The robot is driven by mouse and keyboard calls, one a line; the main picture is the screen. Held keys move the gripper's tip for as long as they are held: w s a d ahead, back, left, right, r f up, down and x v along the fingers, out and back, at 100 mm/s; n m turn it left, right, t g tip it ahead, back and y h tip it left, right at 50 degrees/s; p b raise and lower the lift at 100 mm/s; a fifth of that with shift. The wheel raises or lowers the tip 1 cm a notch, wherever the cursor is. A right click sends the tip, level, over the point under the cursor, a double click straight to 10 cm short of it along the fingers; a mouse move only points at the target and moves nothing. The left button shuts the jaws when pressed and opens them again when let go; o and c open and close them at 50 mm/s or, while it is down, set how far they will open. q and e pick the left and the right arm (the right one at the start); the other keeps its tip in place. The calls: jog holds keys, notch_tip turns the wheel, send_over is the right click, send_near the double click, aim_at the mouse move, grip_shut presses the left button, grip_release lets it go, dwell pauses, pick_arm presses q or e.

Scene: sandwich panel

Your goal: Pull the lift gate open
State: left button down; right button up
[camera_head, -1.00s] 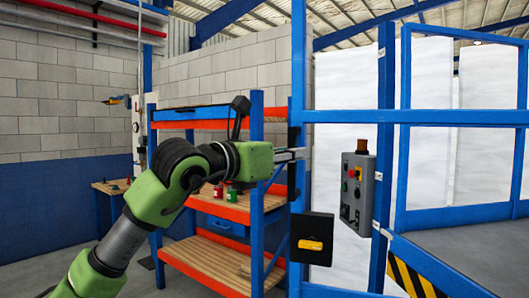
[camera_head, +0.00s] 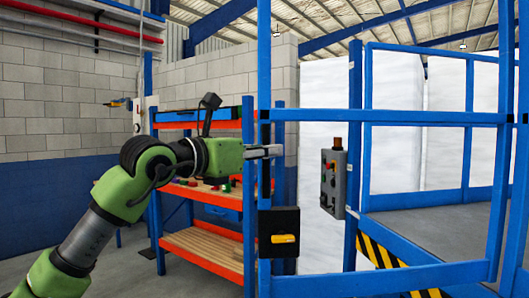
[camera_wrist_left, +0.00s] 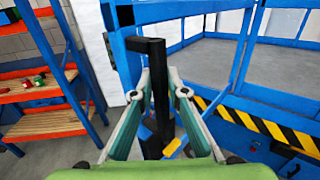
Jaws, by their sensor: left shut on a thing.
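The lift gate (camera_head: 420,116) is a blue tubular frame in the head view, with its near-left post in front of my left gripper. A black box with a yellow handle (camera_head: 285,239) sits low on that post. My left gripper (camera_head: 272,151) reaches in from the left at the post's upper part. In the left wrist view, my left gripper (camera_wrist_left: 158,80) is shut on the black upright gate handle (camera_wrist_left: 159,95), with one finger on each side. The handle's lower part is partly hidden. My right gripper is not in view.
A grey control box (camera_head: 333,182) with buttons hangs on a blue post right of the gate post. A blue-orange shelf (camera_head: 205,258) stands behind my left arm. The lift platform (camera_head: 425,228) lies behind the gate, with yellow-black striping (camera_head: 375,252) at its edge.

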pick_arm(q)
jog(key=shift+a, duration=0.1)
jog(key=c, duration=2.1)
grip_release()
jog(key=shift+a, duration=0.1)
jog(key=v, duration=1.2)
